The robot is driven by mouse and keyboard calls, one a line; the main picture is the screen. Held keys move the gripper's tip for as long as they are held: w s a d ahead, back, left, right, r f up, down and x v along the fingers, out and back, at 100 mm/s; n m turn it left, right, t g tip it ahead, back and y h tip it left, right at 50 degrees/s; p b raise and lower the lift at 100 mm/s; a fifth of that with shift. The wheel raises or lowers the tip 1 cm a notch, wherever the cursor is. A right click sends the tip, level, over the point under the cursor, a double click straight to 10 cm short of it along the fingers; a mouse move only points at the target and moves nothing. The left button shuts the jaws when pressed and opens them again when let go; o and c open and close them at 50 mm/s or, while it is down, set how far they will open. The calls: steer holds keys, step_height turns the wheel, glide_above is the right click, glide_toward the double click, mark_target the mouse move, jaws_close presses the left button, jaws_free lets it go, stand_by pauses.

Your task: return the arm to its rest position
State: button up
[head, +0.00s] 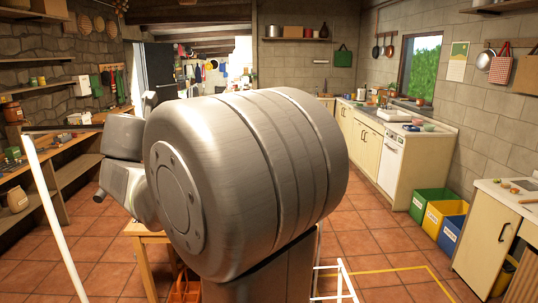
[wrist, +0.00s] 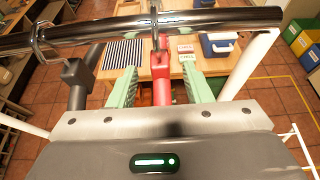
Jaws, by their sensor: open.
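My gripper (wrist: 160,90) shows in the wrist view with its two green fingers spread apart. A red hanging item (wrist: 160,68) is between the fingers, with a gap on each side, below a hook on a shiny metal rail (wrist: 230,18). A dark item (wrist: 77,72) hangs from the rail to the left of the fingers. In the head view a large grey part of my arm fills the middle and hides much of the room; I cannot make out the fingers there.
Below the gripper is a wooden table (wrist: 198,70) with a striped mat (wrist: 123,53), small cards and a blue-and-white box (wrist: 219,46). Green, yellow and blue bins (head: 432,204) stand at right. Tiled floor (head: 375,240) is open at right of my arm.

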steer(key=shift+x, duration=1.25)
steer(key=shift+r, duration=0.2)
steer(key=shift+s+r+p, duration=0.2)
steer(key=shift+s+p, duration=0.1)
steer(key=shift+s, duration=0.1)
steer(key=shift+w+f, duration=0.1)
